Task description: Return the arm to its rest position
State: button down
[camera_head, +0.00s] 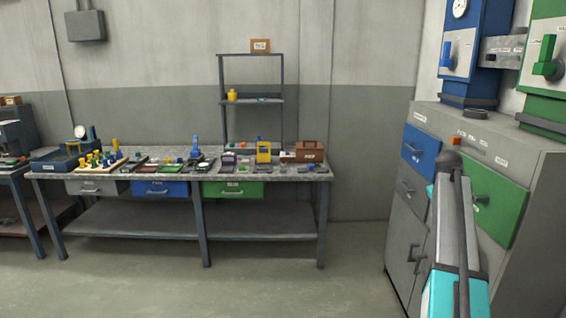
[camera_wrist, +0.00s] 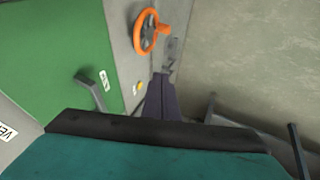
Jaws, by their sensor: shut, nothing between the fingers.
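My gripper (camera_wrist: 161,78) shows in the wrist view as two dark fingers pressed together, with nothing between them. It points past the edge of a grey cabinet front, with the floor to the right. In the head view my arm, grey and turquoise, stands in front of the grey cabinet (camera_head: 530,170) at the right; I cannot make out the gripper there.
A green panel (camera_wrist: 50,45) with a handle (camera_wrist: 92,92) and an orange handwheel (camera_wrist: 147,32) are close to the gripper. The cabinet also has a blue panel (camera_head: 421,150). A workbench (camera_head: 190,179) with several small items stands at the back. Floor (camera_head: 345,275) between is clear.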

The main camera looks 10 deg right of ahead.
jog(key=a+f+n+g+y, duration=0.1)
jog(key=a+f+n, duration=0.1)
jog(key=a+f, duration=1.25)
jog(key=a+f+n+g+y, duration=0.1)
jog(key=a+f+g+y, duration=0.1)
jog(key=a+f, duration=1.25)
jog(key=s+a+f+n+g, duration=0.1)
jog(key=s+a+f, duration=0.15)
jog(key=f, duration=0.45)
jog(key=s+a+f, duration=0.1)
jog(key=s+f, duration=0.2)
jog(key=f, duration=0.4)
jog(key=s+a+f+g+y, duration=0.1)
jog(key=s+a+f+g, duration=0.1)
jog(key=s+a+f, duration=1.3)
jog(key=s+a+f+m+g, duration=0.1)
jog(key=s+a, duration=0.1)
jog(key=s, duration=0.9)
jog(key=s+a+f+m+g+y, duration=0.1)
jog(key=s+a, duration=0.2)
jog(key=s, duration=0.9)
jog(key=shift+a+f+g, duration=0.15)
jog(key=shift+f+g, duration=0.25)
jog(key=shift+s, duration=0.1)
